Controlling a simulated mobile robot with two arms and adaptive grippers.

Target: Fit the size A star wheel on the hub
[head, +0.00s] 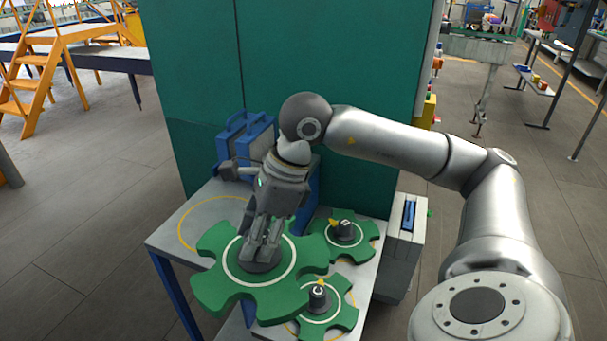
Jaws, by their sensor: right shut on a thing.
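My right gripper (261,250) points down and is shut on the dark central knob of a large green star wheel (215,290). The wheel has broad lobes and a white ring, and lies roughly level. It looks raised over the table (165,238) and overlaps its front edge; the exact gap below cannot be told. My fingers cover the knob, so no size letter on it is readable. I cannot make out a hub; the wheel hides part of the table. My left gripper is not in view.
Two smaller green star wheels lie on the right of the table: a front one (345,318) with a knob lettered C, and a back one (367,247). A yellow ring (181,222) marks bare tabletop at left. A blue-framed grey unit (252,148) and a green wall (370,60) stand behind.

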